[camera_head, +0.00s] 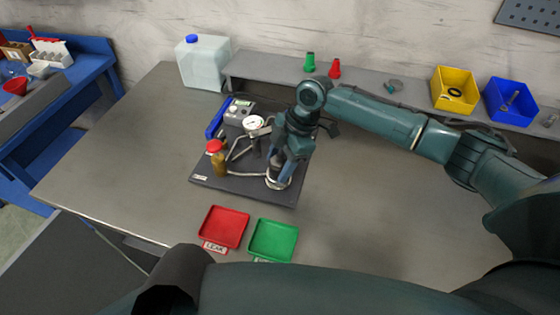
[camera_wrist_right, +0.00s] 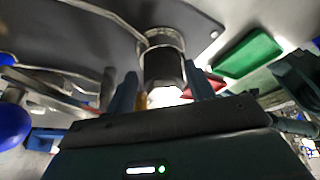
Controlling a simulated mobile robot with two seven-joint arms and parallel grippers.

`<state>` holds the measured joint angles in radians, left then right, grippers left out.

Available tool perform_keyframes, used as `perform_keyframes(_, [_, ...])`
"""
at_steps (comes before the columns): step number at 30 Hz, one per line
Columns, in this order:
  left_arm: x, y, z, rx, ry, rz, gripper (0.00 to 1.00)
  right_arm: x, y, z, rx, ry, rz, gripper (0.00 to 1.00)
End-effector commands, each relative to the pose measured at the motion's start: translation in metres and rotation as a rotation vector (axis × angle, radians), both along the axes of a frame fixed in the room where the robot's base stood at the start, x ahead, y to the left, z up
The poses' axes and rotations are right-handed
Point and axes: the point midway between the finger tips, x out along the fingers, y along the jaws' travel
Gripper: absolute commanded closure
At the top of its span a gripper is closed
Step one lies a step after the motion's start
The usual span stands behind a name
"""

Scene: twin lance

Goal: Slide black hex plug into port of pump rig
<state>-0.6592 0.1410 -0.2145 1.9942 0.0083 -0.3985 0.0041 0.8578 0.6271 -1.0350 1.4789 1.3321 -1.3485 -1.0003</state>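The pump rig is a dark base plate (camera_head: 235,187) with a gauge (camera_head: 253,124), pipes and fittings, in the middle of the table. A metal ring-shaped port (camera_head: 278,183) stands near its front right corner. My right gripper (camera_head: 282,168) points down at this port. In the right wrist view, the black hex plug (camera_wrist_right: 163,70) is at the metal port ring (camera_wrist_right: 160,40) and looks lined up with it; the depth of seating is hidden. My right gripper's blue fingers (camera_wrist_right: 160,80) stand on either side of the plug, with a narrow gap showing at the left. My left gripper is out of view.
A red tray (camera_head: 224,226) and a green tray (camera_head: 273,240) lie in front of the rig. A white jug (camera_head: 203,62) stands behind at left. Yellow (camera_head: 454,88) and blue (camera_head: 511,101) bins sit on the back shelf. The table's right side is clear beneath my arm.

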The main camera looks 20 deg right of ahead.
Motion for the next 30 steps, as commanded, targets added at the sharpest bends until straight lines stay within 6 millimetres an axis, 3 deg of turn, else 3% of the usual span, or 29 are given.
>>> perform_keyframes(4, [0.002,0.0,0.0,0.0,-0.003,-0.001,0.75,-0.007,0.0,-0.007,-0.007,0.022,0.007,0.34])
perform_keyframes(17, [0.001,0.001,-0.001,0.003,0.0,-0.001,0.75,-0.005,0.0,-0.005,-0.005,0.016,0.006,0.34])
perform_keyframes(21, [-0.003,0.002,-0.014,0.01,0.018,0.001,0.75,-0.003,-0.01,0.019,-0.005,0.01,0.004,0.34])
perform_keyframes(30, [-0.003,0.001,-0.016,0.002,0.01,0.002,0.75,0.0,-0.036,0.082,-0.005,0.013,0.005,0.34])
